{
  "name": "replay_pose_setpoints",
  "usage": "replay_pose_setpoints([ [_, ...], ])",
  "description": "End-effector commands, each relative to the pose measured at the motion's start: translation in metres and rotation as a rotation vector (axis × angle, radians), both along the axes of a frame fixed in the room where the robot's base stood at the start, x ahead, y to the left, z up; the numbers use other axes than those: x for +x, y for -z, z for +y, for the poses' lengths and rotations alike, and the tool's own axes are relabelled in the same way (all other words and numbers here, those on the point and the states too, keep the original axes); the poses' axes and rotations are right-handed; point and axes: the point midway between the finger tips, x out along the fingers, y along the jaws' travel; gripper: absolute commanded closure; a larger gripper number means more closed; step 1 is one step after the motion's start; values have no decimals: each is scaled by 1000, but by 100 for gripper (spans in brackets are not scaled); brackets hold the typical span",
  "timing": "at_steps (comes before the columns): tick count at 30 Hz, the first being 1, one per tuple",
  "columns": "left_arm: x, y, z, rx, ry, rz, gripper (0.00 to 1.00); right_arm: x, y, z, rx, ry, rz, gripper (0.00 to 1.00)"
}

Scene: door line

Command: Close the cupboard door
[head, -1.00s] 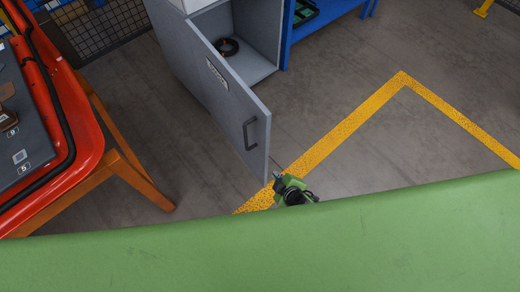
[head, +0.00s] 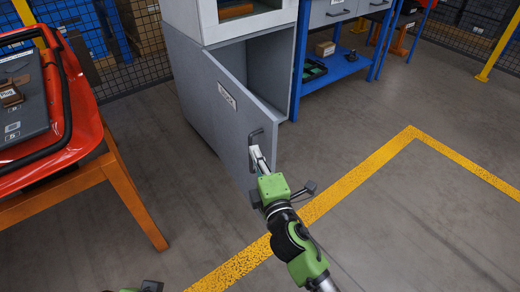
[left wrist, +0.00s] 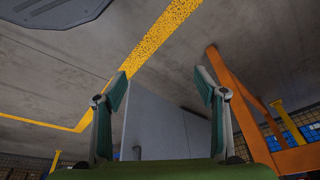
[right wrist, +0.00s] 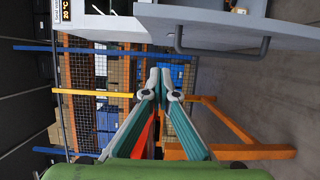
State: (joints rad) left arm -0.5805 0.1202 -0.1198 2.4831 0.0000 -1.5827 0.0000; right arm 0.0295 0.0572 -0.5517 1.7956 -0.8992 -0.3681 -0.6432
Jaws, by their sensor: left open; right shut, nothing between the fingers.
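The grey cupboard door (head: 215,105) stands open from the grey cupboard (head: 188,75), with a label and a dark bar handle (head: 252,148) near its free edge. My right gripper (head: 255,152) is at the handle end of the door, overlapping the handle in the head view; contact is unclear. In the right wrist view its fingers (right wrist: 160,76) are shut and empty, with a bar handle (right wrist: 222,45) on a pale panel above them. My left gripper (left wrist: 160,73) is open and empty in the left wrist view; a grey panel (left wrist: 165,128) shows beyond its fingers.
An orange-red cart (head: 75,140) with a dark top stands left of the door. A blue workbench (head: 345,65) stands right of the cupboard. A yellow floor line (head: 360,178) runs past the door's free edge. The floor at right is clear.

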Motion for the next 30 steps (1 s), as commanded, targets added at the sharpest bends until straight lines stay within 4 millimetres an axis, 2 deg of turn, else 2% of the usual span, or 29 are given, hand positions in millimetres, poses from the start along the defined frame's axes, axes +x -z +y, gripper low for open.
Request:
replay_pose_setpoints([
  [11, 0, 13, 0, 0, 0, 0, 35, 67, 1, 18, 1, 1, 0, 100],
  [15, 26, 10, -7, -21, 9, -102, 35, 92, 1, 25, 4, 1, 2, 100],
  [21, 27, 7, -7, -21, 9, -104, 35, 105, 0, -2, -1, 2, 3, 100],
  [30, 28, 7, -8, -22, 9, -109, 35, 110, 0, -11, 2, 0, 4, 100],
])
